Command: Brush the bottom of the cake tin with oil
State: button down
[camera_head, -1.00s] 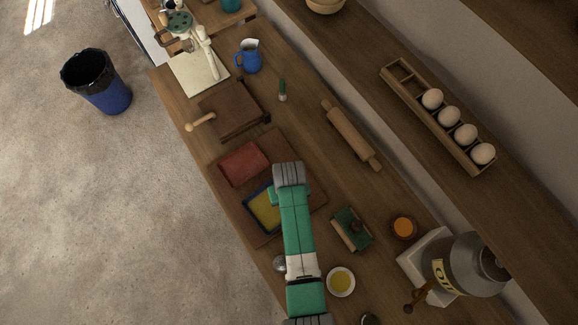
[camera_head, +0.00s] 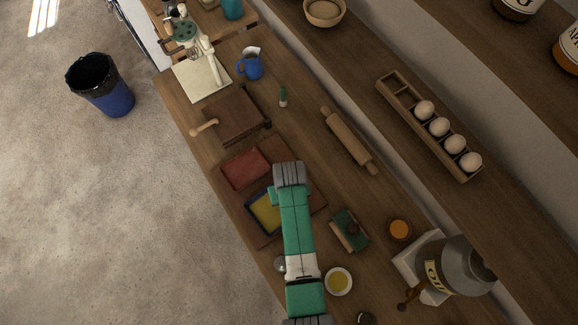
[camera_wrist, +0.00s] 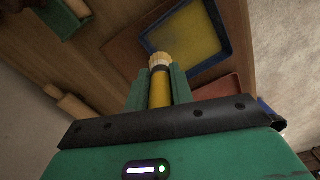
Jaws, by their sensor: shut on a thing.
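The cake tin (camera_head: 265,213), with a blue rim and a yellow bottom, lies on a brown board on the counter, partly behind my arm. It also shows at the top of the wrist view (camera_wrist: 206,64). My gripper (camera_wrist: 159,78) is shut on a brush (camera_wrist: 160,90) with a yellow handle, a dark band and pale bristles. The bristles are by the tin's near rim in the wrist view; whether they touch it I cannot tell. A small white bowl (camera_head: 338,281) of yellow liquid stands right of my arm.
A red tin (camera_head: 245,169) lies beside the cake tin. A green block-like object (camera_head: 349,230), an orange-filled bowl (camera_head: 399,229), a rolling pin (camera_head: 348,140) and a large labelled container (camera_head: 458,266) stand to the right. An egg rack (camera_head: 430,127) is on the shelf.

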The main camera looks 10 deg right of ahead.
dwell(0.4)
jog(key=a+f+b, duration=0.1)
jog(key=f+b, duration=0.1)
jog(key=s+f+b, duration=0.1)
jog(key=f+b, duration=0.1)
jog(key=a+f+b, duration=0.1)
jog(key=f+b, duration=0.1)
jog(key=f, duration=0.1)
jog(key=shift+s+a, duration=0.3)
jog(key=shift+s, duration=0.1)
jog(key=shift+f+b, duration=1)
jog(key=shift+f, duration=0.05)
dwell(0.6)
jog(key=shift+w+d+r, duration=0.1)
jog(key=shift+w+d, duration=0.35)
jog(key=shift+d, duration=0.25)
jog(key=shift+w+d, duration=0.45)
jog(key=shift+d, duration=0.25)
jog(key=shift+s+a, duration=0.1)
jog(key=shift+a, duration=0.05)
